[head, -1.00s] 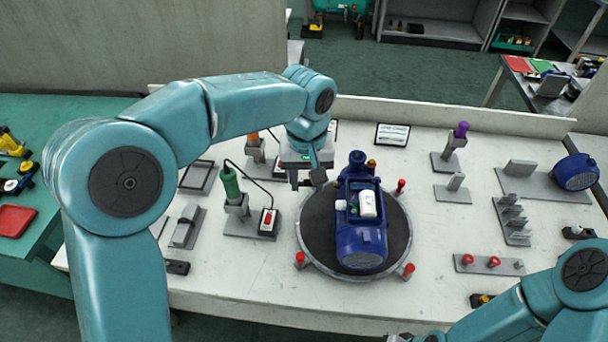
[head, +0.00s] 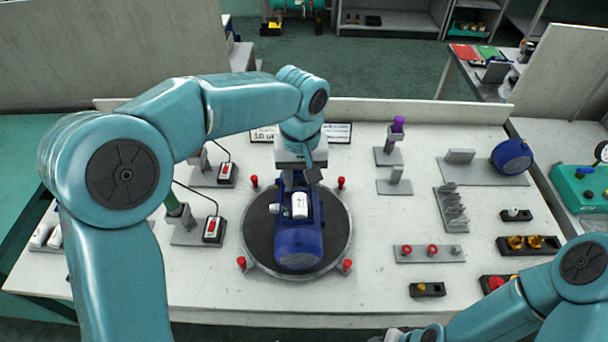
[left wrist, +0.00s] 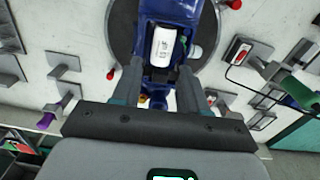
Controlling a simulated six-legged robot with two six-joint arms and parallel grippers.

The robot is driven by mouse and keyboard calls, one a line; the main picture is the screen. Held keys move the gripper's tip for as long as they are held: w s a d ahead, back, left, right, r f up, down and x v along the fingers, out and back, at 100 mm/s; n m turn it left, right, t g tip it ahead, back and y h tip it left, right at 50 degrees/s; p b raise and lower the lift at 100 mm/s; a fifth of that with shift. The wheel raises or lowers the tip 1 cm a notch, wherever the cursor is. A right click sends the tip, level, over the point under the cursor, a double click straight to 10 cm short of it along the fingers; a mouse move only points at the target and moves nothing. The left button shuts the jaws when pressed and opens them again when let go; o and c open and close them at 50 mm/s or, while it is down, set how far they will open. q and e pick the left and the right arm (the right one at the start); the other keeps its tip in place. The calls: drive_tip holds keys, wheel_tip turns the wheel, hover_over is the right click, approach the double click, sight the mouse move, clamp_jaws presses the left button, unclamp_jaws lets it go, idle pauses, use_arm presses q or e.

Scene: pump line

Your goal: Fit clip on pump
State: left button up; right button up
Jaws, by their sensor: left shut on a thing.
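The blue pump (head: 299,240) lies on the round dark turntable (head: 259,226) with a white box (head: 299,205) on its top. My left gripper (head: 298,178) is at the pump's far end. In the left wrist view its fingers (left wrist: 160,78) stand on either side of the pump's narrow end, shut on it; the pump (left wrist: 172,12) fills the top middle. The contact itself is partly hidden. Two red rings (head: 407,250) sit on a grey rack at the right; I cannot tell if either is the clip.
Red-capped posts (head: 347,265) stand around the turntable. A green-handled tool (head: 174,205) and a red-switch box (head: 213,229) stand at left. A purple-topped holder (head: 397,125), a blue motor part (head: 511,156) and a pegged rack (head: 450,210) are at right.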

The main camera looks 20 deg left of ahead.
sight(300, 202)
use_arm(q)
drive_tip(key=shift+a, duration=0.2)
drive_tip(key=shift+a+f+b, duration=0.15)
drive_tip(key=shift+f+b, duration=0.5)
drive_tip(key=shift+b, duration=0.05)
wheel_tip(300, 202, down, 4)
drive_tip(key=b, duration=0.3)
drive_tip(key=shift+f+b, duration=0.45)
drive_tip(key=shift+f, duration=0.35)
drive_tip(key=o, duration=1.1)
drive_tip(key=shift+r, duration=0.1)
